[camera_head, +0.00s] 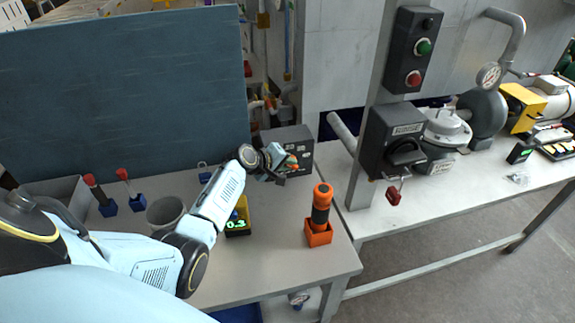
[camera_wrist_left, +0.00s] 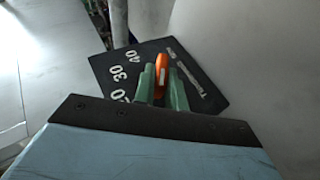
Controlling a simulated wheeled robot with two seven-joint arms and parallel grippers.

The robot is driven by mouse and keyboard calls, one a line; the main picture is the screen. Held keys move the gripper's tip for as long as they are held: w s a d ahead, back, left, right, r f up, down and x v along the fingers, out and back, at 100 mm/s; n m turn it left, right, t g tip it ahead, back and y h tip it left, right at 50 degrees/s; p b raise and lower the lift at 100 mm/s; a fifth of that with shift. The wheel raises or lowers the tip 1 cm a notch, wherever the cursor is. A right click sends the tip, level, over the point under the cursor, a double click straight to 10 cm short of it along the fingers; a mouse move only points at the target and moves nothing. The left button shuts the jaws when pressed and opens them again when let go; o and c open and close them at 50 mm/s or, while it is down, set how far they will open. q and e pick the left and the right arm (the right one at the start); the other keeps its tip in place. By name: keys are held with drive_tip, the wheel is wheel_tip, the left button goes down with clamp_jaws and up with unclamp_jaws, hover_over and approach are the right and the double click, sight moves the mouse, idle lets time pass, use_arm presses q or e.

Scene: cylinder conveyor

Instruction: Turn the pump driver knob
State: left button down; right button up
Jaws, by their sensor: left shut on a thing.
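The pump driver is a dark box (camera_head: 298,139) with white markings on its face, at the back right of the near table. In the left wrist view its black dial plate (camera_wrist_left: 207,92) shows the numbers 30 and 40, and it looks tilted in the picture. The orange knob (camera_wrist_left: 161,66) stands out from this plate. My left gripper (camera_head: 279,174) is at the front of the box. In the wrist view its two green fingers are shut on the knob, one on each side. My fingers hide the knob's lower sides. My right gripper is not in view.
An orange and black tool (camera_head: 320,206) stands in an orange holder to the right of my left arm. A black switch box (camera_head: 393,140) is on the right.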

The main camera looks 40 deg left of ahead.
use_arm(q)
drive_tip(key=c, duration=1.4)
unclamp_jaws()
drive_tip(key=shift+c, duration=0.2)
drive_tip(key=shift+s, duration=0.1)
drive_tip(key=p+v, duration=0.2)
drive_tip(key=v, duration=1.1)
drive_tip(key=shift+r, duration=0.15)
